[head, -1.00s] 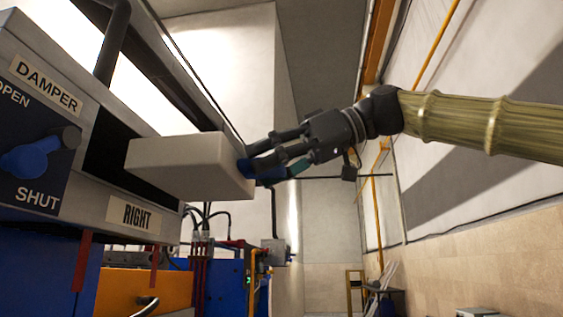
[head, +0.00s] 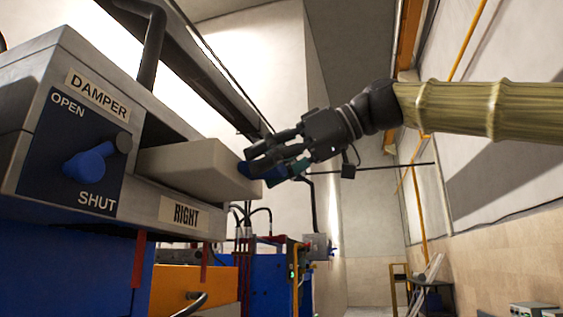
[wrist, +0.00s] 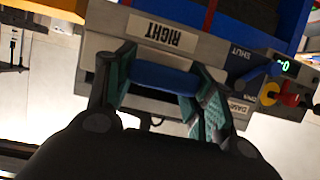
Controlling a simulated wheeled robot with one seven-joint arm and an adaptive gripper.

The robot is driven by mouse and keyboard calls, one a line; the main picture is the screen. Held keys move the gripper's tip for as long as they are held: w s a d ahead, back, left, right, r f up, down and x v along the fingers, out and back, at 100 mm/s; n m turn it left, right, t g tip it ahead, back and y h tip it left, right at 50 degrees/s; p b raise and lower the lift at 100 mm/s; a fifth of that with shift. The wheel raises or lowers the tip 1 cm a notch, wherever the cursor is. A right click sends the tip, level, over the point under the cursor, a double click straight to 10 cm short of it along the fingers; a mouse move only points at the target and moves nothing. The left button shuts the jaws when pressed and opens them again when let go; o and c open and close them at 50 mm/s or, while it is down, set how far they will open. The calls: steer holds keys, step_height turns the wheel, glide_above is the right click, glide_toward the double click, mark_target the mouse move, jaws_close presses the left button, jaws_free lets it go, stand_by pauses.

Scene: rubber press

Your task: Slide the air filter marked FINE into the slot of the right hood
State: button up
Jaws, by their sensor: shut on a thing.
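The right hood (head: 150,100) is the grey box at left in the head view, with a RIGHT label (head: 186,214) under its slot. A pale grey block-shaped filter (head: 200,167) sits partly in the slot, its outer end sticking out to the right. No marking on it is readable. My gripper (head: 268,163) is shut on the blue handle at the filter's outer end. In the wrist view the gripper (wrist: 162,85) has the blue handle (wrist: 163,78) between its fingers, close to the hood's face. The slot's inside is hidden.
A DAMPER panel with a blue lever (head: 90,162) is left of the slot. A blue machine with an orange part (head: 190,284) stands below the hood. A dark pipe (head: 152,50) rises above it. Free room lies to the right, towards the wall.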

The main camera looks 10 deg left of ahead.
mark_target(203, 190)
steer(key=shift+w+a, duration=0.4)
steer(key=shift+a, duration=1.65)
steer(key=shift+w+a, duration=0.35)
steer(key=shift+a, duration=1.75)
steer(key=shift+w+a, duration=0.4)
steer(key=shift+a, duration=1.65)
steer(key=shift+f, duration=0.6)
steer(key=o, duration=1.2)
steer(key=shift+o, duration=0.2)
steer(key=v, duration=1.2)
steer(key=shift+d+r, duration=0.1)
steer(key=shift+d, duration=0.05)
